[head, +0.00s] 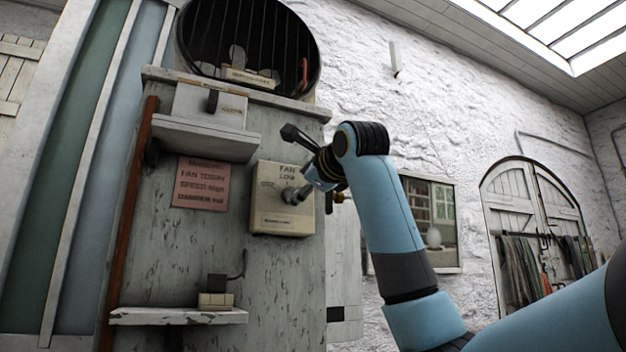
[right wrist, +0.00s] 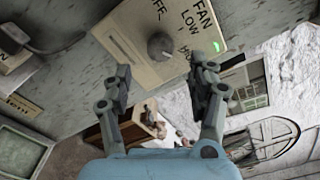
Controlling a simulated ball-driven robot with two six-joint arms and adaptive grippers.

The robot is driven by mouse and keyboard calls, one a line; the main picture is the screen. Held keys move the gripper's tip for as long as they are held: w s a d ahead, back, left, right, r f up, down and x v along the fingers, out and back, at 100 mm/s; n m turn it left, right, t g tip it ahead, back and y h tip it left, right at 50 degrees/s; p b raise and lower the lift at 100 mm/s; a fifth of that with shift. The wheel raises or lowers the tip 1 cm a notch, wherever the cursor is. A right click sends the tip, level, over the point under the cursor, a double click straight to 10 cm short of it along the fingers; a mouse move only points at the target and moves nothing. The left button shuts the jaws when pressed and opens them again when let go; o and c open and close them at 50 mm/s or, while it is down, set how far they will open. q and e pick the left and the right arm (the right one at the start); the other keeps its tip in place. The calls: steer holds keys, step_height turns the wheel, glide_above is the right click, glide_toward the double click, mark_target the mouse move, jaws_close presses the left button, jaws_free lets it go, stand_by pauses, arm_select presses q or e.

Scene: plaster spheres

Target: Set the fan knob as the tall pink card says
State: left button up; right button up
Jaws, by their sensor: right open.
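The fan box (head: 285,222) is a cream panel marked FAN and LOW, fixed to the grey cabinet. Its grey round knob (right wrist: 160,46) sits among the OFF, LOW and partly cut-off labels in the right wrist view; I cannot tell its exact setting. A green light (right wrist: 217,46) shows on the panel. A pink card (head: 201,184) hangs left of the box; its small print seems to read FAN TODAY, SPEED high, and a damper line. My right gripper (right wrist: 165,75) is open, its fingers apart on either side before the knob, not closed on it. My left gripper is out of view.
A shelf (head: 205,139) with a switch box (head: 210,105) juts out above the card. A lower shelf (head: 180,317) holds a small block with a dark handle. Free air lies right of the cabinet.

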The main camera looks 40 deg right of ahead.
steer(key=v, duration=0.6)
steer(key=shift+w, duration=0.1)
